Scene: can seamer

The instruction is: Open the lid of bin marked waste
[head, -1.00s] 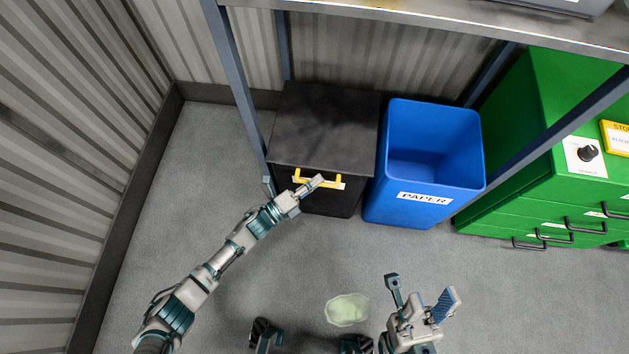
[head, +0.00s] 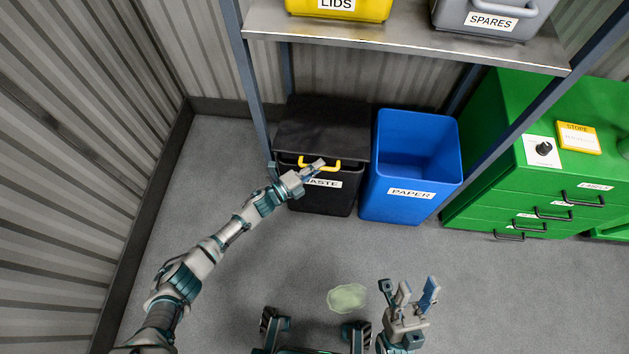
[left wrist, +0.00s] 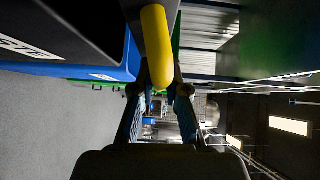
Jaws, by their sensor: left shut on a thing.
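The black waste bin (head: 322,200) stands on the floor under the shelf, with a white label partly covered by my left gripper. A yellow handle (head: 331,163) sits at the lid's front edge. My left gripper (head: 309,170) is shut on this handle. In the left wrist view the yellow handle (left wrist: 155,45) runs down between the two fingers. My right gripper (head: 416,291) is open and empty above the floor, away from the bin.
A blue open paper bin (head: 410,195) stands close on the right. Green drawers (head: 530,195) are further right. The shelf (head: 400,38) above holds a yellow lids bin (head: 338,8) and a grey spares bin (head: 490,18). A pale puddle (head: 347,298) lies on the floor.

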